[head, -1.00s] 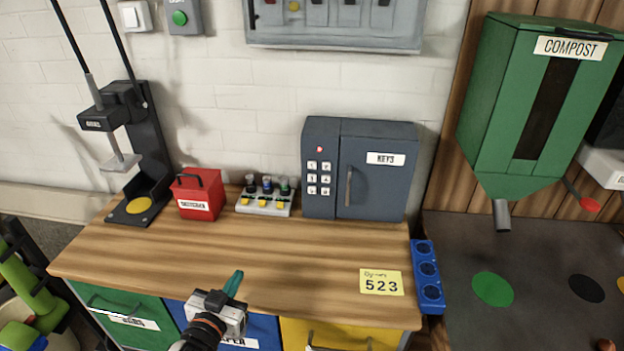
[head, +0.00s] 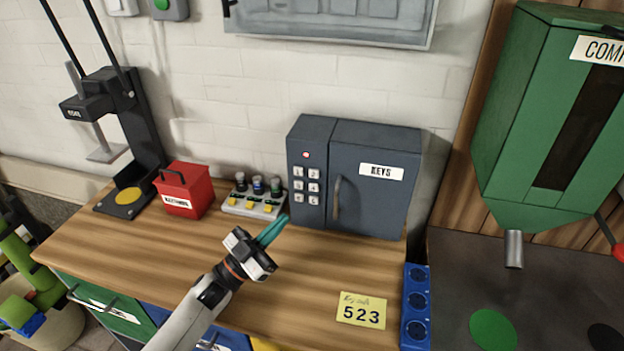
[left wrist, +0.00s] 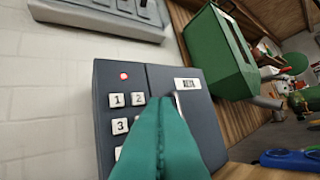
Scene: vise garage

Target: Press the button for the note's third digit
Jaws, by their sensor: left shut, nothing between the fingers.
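The yellow note (head: 361,310) lies on the bench top and reads 523, so its third digit is 3. The dark grey key safe (head: 372,205) stands at the back of the bench, with a keypad of white buttons and a red light on its left part. In the left wrist view, the button marked 3 (left wrist: 120,126) shows left of my fingers, below the button marked 1 (left wrist: 117,100). My left gripper (head: 283,220) is shut and empty, in front of the safe and lower than the keypad in the head view. Its teal fingers (left wrist: 160,105) hide some lower buttons in the wrist view.
A red box (head: 186,190) and a panel of yellow buttons (head: 253,205) stand left of the safe. A press (head: 130,140) is at the far left. A blue socket strip (head: 416,305) lies at the bench's right edge. The bench front is mostly clear.

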